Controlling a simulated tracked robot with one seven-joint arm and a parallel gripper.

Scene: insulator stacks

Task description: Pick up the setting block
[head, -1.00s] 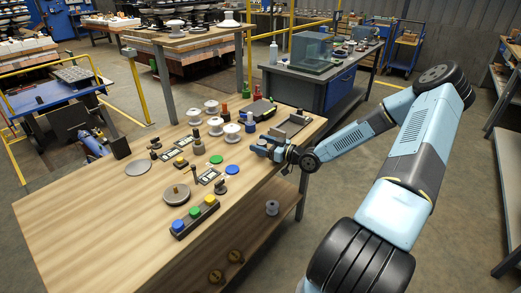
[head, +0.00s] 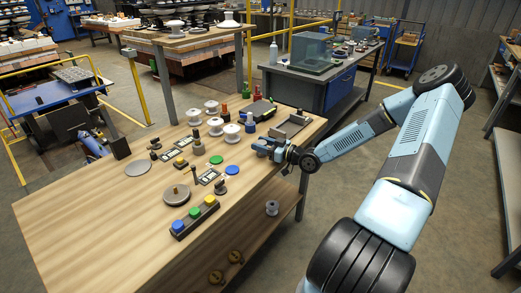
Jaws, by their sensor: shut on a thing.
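My gripper (head: 263,147) is at the right edge of the wooden workbench (head: 90,215), low over its top, with the arm reaching in from the right. Its jaws are shut on a small piece, which I take to be the setting block. The piece is mostly hidden by the fingers and too small to make out clearly. I cannot tell whether it touches the bench top.
A grey metal tray or fixture (head: 297,124) lies just behind the gripper. White insulator discs (head: 231,131) and bottles stand to the left. A button box (head: 195,218) sits nearer the front. The bench's front left is clear.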

